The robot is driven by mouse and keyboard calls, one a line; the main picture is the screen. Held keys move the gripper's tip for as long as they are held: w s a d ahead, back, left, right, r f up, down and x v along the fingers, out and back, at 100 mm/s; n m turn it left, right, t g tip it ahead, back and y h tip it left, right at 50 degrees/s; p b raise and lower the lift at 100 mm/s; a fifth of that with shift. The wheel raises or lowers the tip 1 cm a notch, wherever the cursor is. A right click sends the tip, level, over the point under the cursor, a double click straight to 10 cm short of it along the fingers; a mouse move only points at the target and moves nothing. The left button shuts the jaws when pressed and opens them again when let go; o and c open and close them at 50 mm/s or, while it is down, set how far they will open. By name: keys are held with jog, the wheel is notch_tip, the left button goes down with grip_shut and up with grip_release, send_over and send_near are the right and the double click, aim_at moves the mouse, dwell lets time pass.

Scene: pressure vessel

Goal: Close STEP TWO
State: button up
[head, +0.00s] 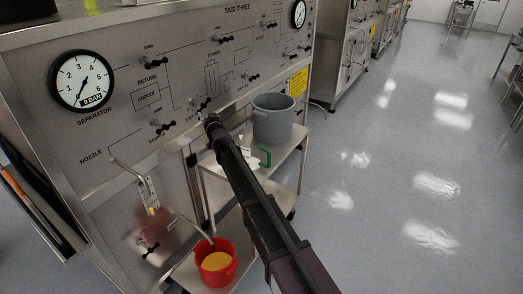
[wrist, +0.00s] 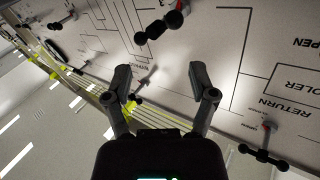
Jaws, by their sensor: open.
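The grey skid panel (head: 125,72) carries several small black-handled valves. Lettering that appears to begin with STEP stands by the valve handle (head: 197,103) just left of my gripper (head: 211,119), but I cannot read it fully, so I cannot tell which handle is STEP TWO. In the wrist view my gripper (wrist: 159,76) is open, with nothing held between its fingers. A black valve handle (wrist: 160,26) stands on the panel beyond the fingertips, apart from them. A smaller dark handle (wrist: 135,98) shows between the fingers, farther off.
Another handle (wrist: 264,153) sits by the RETURN label. A separator gauge (head: 81,79) is at the panel's left. A grey pot (head: 273,118) stands on a cart shelf beside my arm, with a red bucket (head: 215,262) below. Open floor (head: 400,200) lies to the right.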

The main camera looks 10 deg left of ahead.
jog(key=s+d+f+g+h, duration=0.2)
jog(key=s+d+f, duration=0.1)
jog(key=d, duration=0.8)
jog(key=s+d+f+g+h+p, duration=0.1)
jog(key=s+d+f, duration=0.3)
jog(key=d, duration=0.8)
jog(key=shift+s+d+f+m+g+h, duration=0.15)
jog(key=shift+f+m+g+h, duration=0.25)
jog(key=shift+f+g+h, duration=0.35)
jog(key=shift+c, duration=1.3)
jog(key=shift+d+f, duration=0.1)
jog(key=shift+c, duration=0.2)
jog(key=s+d+f+m+g+h, duration=0.1)
jog(key=s+d+f+g, duration=0.2)
jog(key=s+d, duration=0.6)
jog(key=s+d+f+m+g+h, duration=0.1)
jog(key=s+d+f+g+h, duration=0.1)
jog(key=s+d, duration=0.8)
jog(key=s+d+f+m+g+h, duration=0.1)
jog(key=s+d+f+g, duration=0.3)
jog(key=s+d, duration=0.5)
jog(key=d+g+h, duration=0.1)
jog(key=d, duration=0.2)
jog(key=shift+s+d+m, duration=0.3)
jog(key=shift+s, duration=0.1)
